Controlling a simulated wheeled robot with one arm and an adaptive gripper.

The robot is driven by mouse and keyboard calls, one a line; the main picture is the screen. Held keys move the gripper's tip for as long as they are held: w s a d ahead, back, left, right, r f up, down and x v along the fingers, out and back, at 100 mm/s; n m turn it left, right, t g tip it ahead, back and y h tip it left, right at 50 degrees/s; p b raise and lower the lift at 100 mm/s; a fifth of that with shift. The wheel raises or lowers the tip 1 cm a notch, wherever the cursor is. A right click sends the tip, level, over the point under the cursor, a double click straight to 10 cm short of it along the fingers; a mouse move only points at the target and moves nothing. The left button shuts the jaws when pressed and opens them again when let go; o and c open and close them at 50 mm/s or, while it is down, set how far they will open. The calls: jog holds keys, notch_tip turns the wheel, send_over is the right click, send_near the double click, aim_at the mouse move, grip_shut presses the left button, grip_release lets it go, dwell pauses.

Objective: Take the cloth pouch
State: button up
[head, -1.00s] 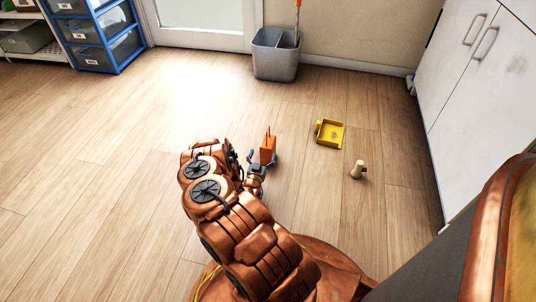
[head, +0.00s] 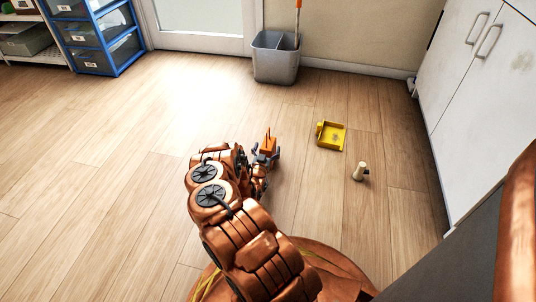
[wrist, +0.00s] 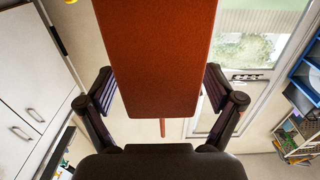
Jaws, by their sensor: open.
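The cloth pouch (head: 268,141) appears as an upright orange, flat-sided thing on the wood floor, just beyond my arm in the head view. In the wrist view the pouch (wrist: 157,60) is a large rust-orange slab with a fine grain, filling the upper middle.
A yellow open tray (head: 331,135) and a small beige object (head: 360,171) lie on the floor to the right. A grey bin (head: 276,58) stands by the back wall. White cabinets (head: 481,90) line the right; blue drawers (head: 92,38) stand back left. Floor at left is clear.

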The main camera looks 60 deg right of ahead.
jog(key=c, duration=1.3)
